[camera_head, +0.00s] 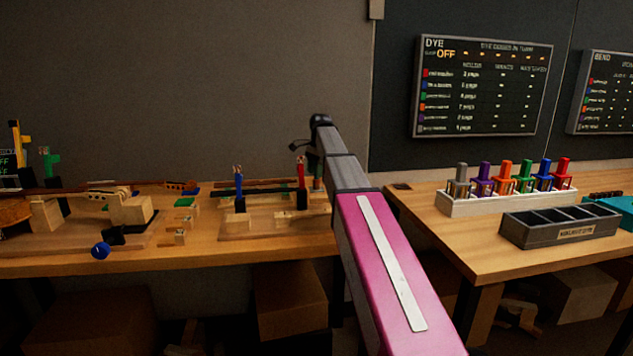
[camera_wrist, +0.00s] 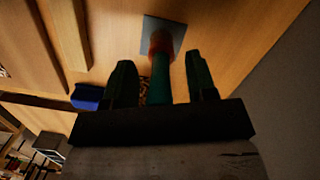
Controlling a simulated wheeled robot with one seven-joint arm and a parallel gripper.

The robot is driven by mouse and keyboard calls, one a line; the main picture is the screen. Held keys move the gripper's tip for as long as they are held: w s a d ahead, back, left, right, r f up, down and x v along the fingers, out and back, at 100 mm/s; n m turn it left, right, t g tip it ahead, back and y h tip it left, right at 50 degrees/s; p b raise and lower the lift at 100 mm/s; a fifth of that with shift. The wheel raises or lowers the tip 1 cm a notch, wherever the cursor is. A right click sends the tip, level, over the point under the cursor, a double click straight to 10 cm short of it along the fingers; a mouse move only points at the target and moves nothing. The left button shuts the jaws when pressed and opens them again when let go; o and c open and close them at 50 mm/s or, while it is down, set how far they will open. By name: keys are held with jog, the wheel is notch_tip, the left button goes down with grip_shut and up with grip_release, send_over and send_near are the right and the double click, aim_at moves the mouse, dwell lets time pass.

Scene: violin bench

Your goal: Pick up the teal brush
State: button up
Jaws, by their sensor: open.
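In the wrist view, the teal brush (camera_wrist: 162,78) shows as a teal shaft with a reddish band near its far end, over a small blue-grey square pad (camera_wrist: 172,28). My gripper (camera_wrist: 160,75) is open, its two dark green fingers on either side of the shaft. Gaps show between the shaft and both fingers. The near end of the shaft is hidden by the dark gripper body.
Close left of the arm stand a red clamp (camera_head: 301,172) and a blue clamp (camera_head: 239,188) on the wooden bench (camera_head: 200,262). A blue block (camera_wrist: 88,97) lies near the left finger. The right bench holds a white rack (camera_head: 470,206) and a grey compartment box (camera_head: 535,232).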

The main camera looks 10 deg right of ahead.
grip_shut()
jog(key=shift+r, duration=0.1)
jog(key=shift+r, duration=0.5)
notch_tip(320, 180, up, 3)
jog(key=shift+w+f, duration=0.1)
jog(key=shift+f, duration=0.1)
jog(key=s+a+r, duration=0.3)
jog(key=a+r, duration=0.4)
jog(key=a, duration=0.4)
jog(key=shift+a+r, duration=0.15)
